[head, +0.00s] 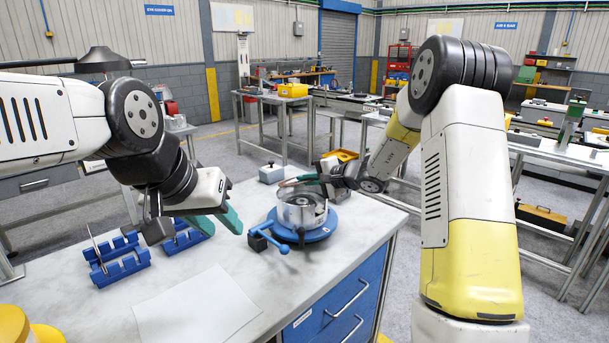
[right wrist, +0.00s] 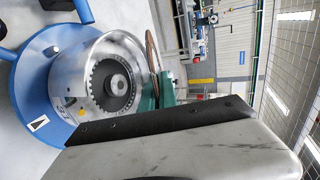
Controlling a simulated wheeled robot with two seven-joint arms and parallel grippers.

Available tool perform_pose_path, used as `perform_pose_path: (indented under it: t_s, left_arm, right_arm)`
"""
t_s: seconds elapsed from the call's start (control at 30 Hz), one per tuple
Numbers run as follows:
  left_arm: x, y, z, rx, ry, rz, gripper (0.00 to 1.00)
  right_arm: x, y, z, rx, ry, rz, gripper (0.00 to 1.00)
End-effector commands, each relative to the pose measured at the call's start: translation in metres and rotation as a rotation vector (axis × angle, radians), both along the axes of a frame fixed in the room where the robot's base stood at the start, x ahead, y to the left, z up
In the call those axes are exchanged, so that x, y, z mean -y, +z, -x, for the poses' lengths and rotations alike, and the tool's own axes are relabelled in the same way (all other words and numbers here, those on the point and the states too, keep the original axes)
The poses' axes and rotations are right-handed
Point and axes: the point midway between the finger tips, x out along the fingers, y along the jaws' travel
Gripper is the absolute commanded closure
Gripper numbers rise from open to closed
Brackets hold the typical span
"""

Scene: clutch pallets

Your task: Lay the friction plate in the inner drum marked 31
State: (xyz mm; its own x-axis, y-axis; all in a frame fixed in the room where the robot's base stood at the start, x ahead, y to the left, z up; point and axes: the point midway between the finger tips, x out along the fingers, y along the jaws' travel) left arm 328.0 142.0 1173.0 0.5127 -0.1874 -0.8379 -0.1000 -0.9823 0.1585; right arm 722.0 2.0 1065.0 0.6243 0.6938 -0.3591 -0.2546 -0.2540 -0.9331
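The friction plate (right wrist: 152,58) is a thin brown disc, seen nearly edge-on in the right wrist view. My right gripper (right wrist: 158,92) is shut on its edge with teal fingers and holds it beside the drum's opening. In the head view that gripper (head: 308,179) is just above the drum's far rim. The silver drum (head: 298,211) stands upright on a round blue base (head: 318,231); inside are a dark toothed ring and a central hub. My left gripper (head: 217,219) is open and empty, left of the drum.
A blue slotted rack (head: 122,268) on the left of the bench holds a thin upright plate (head: 97,248). A white sheet (head: 195,307) lies in front, a yellow container (head: 14,325) at the lower left. A grey box (head: 271,174) stands behind the drum. A blue handle (head: 270,238) projects from the base.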

Motion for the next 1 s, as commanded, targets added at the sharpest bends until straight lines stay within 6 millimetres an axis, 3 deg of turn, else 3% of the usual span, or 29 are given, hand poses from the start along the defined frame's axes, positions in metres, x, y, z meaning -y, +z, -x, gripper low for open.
perform_pose_path:
  t_s: [0.5,1.0]
  left_arm:
    - [0.0,0.0,0.0,0.0,0.0,0.0,0.64]
    - [0.0,0.0,0.0,0.0,0.0,0.0,0.64]
  right_arm:
    - [0.0,-0.039,0.0,0.001,-0.001,0.0,1.0]
    - [0.0,-0.048,0.0,0.002,0.0,-0.001,1.0]
